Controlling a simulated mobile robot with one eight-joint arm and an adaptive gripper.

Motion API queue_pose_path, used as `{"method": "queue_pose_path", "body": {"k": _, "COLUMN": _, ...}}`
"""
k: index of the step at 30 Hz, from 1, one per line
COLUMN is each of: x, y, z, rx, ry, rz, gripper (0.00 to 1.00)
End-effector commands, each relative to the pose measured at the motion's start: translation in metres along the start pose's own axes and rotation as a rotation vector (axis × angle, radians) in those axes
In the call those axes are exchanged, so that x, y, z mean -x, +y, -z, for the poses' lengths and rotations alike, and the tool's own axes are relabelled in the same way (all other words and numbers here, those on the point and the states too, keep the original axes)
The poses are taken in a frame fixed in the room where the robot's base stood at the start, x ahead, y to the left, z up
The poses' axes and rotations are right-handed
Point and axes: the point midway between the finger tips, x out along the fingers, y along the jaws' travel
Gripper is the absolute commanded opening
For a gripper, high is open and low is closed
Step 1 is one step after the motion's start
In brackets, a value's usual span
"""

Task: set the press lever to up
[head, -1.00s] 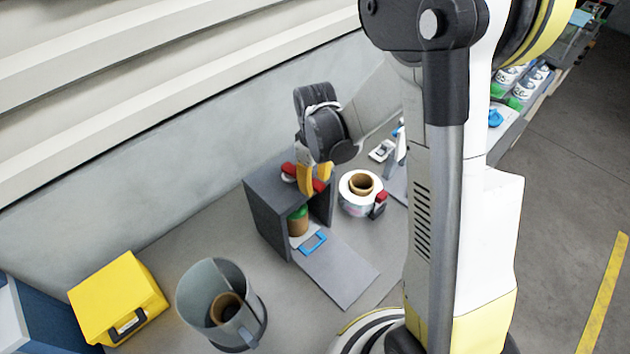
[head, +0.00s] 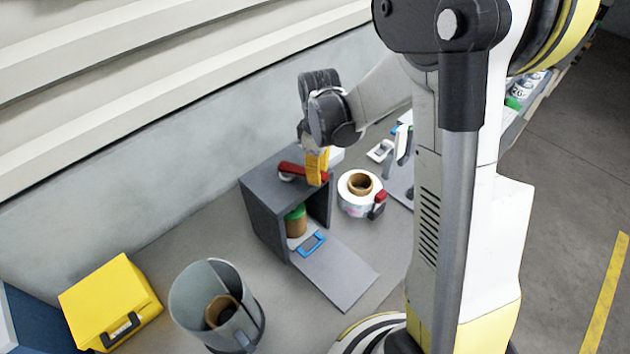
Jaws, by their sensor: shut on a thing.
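The press lever is a red bar (head: 291,169) on top of a dark grey box-shaped press (head: 262,209). It lies at a low slant across the top, with a pale round piece beside its left end. My gripper (head: 317,176) has yellow fingers pointing down at the lever's right part and is shut on it. The fingers hide part of the lever. Inside the press's open front stands a brown roll with a green top (head: 296,222).
A blue-framed piece (head: 312,244) lies at the press's front, by a grey ramp (head: 340,280). A white tape reel (head: 357,205) stands close on the right. A grey bin (head: 190,297) and yellow case (head: 100,300) stand at left.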

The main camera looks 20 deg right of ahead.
Motion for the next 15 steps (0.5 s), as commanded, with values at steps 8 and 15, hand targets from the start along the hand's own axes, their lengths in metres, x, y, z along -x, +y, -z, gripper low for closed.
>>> {"method": "queue_pose_path", "body": {"k": 8, "x": -0.004, "y": 0.024, "z": 0.003, "rx": 0.259, "ry": -0.001, "rz": 0.0, "gripper": 0.0}}
{"method": "queue_pose_path", "body": {"k": 15, "x": -0.003, "y": 0.043, "z": 0.011, "rx": 0.488, "ry": -0.001, "rz": 0.0, "gripper": 0.0}}
